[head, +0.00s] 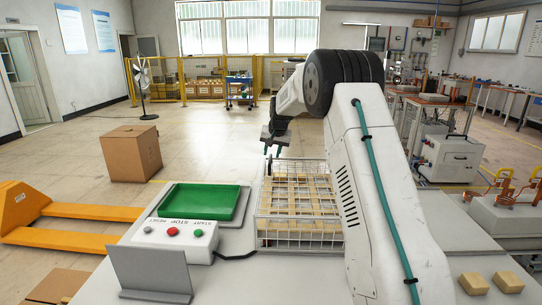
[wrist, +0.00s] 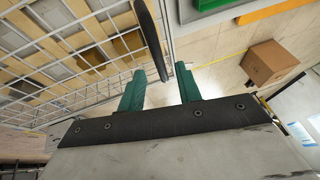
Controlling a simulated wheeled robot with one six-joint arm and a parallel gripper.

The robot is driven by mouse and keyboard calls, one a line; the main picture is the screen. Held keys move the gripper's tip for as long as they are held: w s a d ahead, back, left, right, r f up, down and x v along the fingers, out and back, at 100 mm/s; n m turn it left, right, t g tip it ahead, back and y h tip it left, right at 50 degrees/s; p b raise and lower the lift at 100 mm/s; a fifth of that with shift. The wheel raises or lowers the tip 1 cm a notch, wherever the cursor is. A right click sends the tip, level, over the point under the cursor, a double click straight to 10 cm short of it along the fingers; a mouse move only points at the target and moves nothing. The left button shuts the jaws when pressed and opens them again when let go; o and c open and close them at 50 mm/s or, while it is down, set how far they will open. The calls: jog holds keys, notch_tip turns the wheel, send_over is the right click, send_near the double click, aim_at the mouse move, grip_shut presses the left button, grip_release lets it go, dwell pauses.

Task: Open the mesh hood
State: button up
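The mesh hood (head: 262,222) is a white wire cage on the work table, over light wooden pieces. It looks lowered. It also shows at the left of the wrist view (wrist: 103,88). My gripper (head: 275,151) is above the far end of the hood in the head view. In the wrist view its two green fingers (wrist: 160,88) are apart. A dark curved bar (wrist: 150,38), which looks like a handle at the hood's edge, reaches into the space between them. I cannot tell whether a finger touches it. My arm hides part of the hood's right side in the head view.
A green tray (head: 168,188) and a button box (head: 178,236) stand left of the hood, behind a grey plate (head: 150,270). Two small wooden blocks (head: 490,283) lie at the right front. A cardboard box (head: 131,153) and orange pallet truck (head: 60,210) are on the floor.

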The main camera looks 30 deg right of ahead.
jog(key=shift+x, duration=1.05)
grip_shut()
